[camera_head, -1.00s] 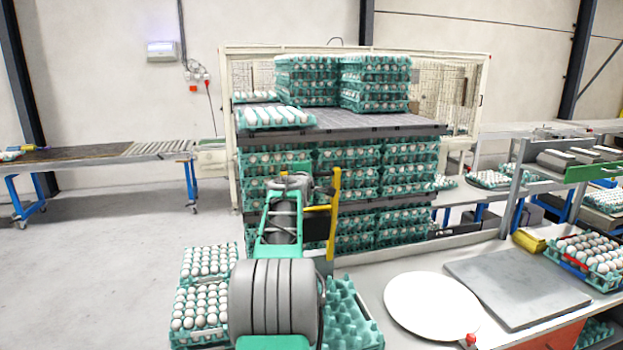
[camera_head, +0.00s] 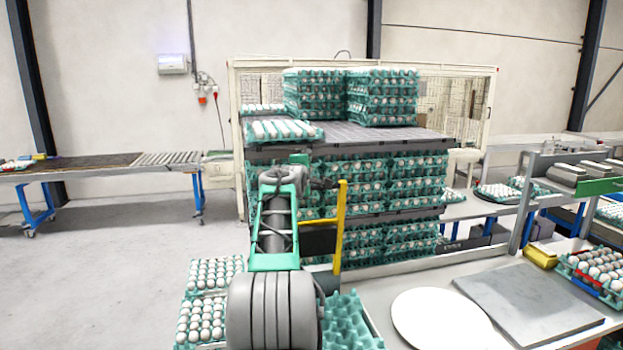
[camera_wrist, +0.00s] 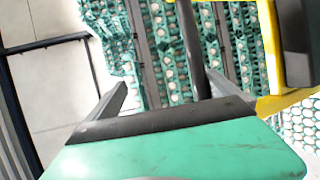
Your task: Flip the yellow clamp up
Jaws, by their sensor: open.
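The yellow clamp (camera_head: 341,228) stands in front of the egg stack in the head view. It has an upright yellow bar and a short yellow arm reaching left, with a dark part below. In the wrist view the clamp (camera_wrist: 268,50) fills the upper right, partly cut off by the frame. My gripper (camera_head: 300,166) is left of and above most of the clamp in the head view, and its fingers are hard to make out there.
A tall stack of green egg trays (camera_head: 385,185) stands just behind the clamp. A table (camera_head: 395,275) at the right carries a white round plate (camera_head: 440,318) and a grey slab (camera_head: 530,303). More egg trays sit at lower left. Open floor (camera_head: 120,270) lies left.

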